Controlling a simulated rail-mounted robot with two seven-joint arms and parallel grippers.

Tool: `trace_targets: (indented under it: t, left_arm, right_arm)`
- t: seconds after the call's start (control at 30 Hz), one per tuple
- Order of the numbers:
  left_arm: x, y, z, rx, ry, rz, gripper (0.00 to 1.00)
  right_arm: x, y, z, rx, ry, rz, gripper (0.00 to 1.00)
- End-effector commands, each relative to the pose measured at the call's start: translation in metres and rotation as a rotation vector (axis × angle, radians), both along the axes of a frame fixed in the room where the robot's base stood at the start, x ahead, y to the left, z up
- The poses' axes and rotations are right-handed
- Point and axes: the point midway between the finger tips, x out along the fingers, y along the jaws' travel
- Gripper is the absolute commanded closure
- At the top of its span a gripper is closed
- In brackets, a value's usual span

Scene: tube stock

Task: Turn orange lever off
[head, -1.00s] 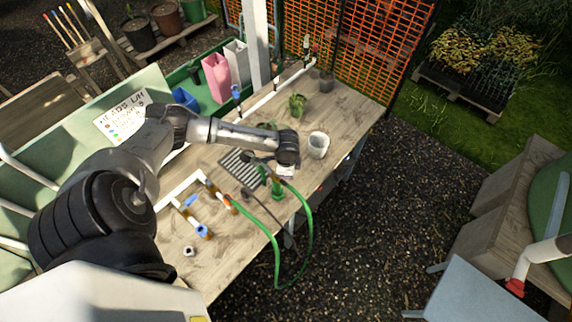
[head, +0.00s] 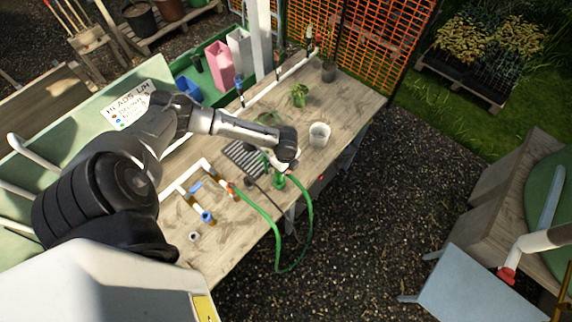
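A small orange part, which looks like the orange lever (head: 232,189), sits on the white and copper pipework (head: 192,184) on the wooden bench, beside the green hose. Its exact handle position is too small to tell. Blue levers (head: 207,217) sit on the same pipework, to its left. My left arm reaches across the bench from the left. My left gripper (head: 281,164) is to the right of the orange part, over the bench by the dark slatted tray and the green hose fitting (head: 279,181). Its fingers are mostly hidden, so I cannot tell its opening. My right gripper is out of view.
A green hose (head: 311,215) loops off the bench's front edge. A white pot (head: 319,134), a small plant (head: 299,95) and a dark slatted tray (head: 240,157) stand on the bench. Another pipe with a red end (head: 507,275) is at right.

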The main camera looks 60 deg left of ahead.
Motion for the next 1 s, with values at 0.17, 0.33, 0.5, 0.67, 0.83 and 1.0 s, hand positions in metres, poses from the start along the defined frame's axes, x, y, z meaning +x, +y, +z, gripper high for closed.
trace_targets:
  t: [0.17, 0.33, 0.5, 0.67, 0.83, 1.0]
  left_arm:
    - [-0.0004, 0.0004, 0.0003, 0.001, 0.001, -0.014, 1.00]
    - [-0.0006, 0.0004, 0.0002, 0.001, 0.001, -0.015, 1.00]
    - [-0.0006, 0.0004, 0.0002, 0.001, 0.001, -0.015, 1.00]
    - [-0.0005, 0.0003, 0.0002, 0.001, 0.001, -0.014, 0.66]
    - [-0.0006, 0.0001, 0.0001, 0.001, 0.001, -0.014, 0.55]
    - [-0.0005, 0.0000, 0.0005, 0.000, 0.000, -0.014, 0.55]
  right_arm:
    - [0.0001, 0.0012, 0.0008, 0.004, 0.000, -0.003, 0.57]
    - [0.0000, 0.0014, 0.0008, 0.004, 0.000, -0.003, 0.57]
    - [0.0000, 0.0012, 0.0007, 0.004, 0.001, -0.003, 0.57]
    - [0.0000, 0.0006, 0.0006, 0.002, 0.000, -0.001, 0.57]
    - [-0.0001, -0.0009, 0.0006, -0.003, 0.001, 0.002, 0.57]
    - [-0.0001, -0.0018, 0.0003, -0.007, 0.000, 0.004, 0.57]
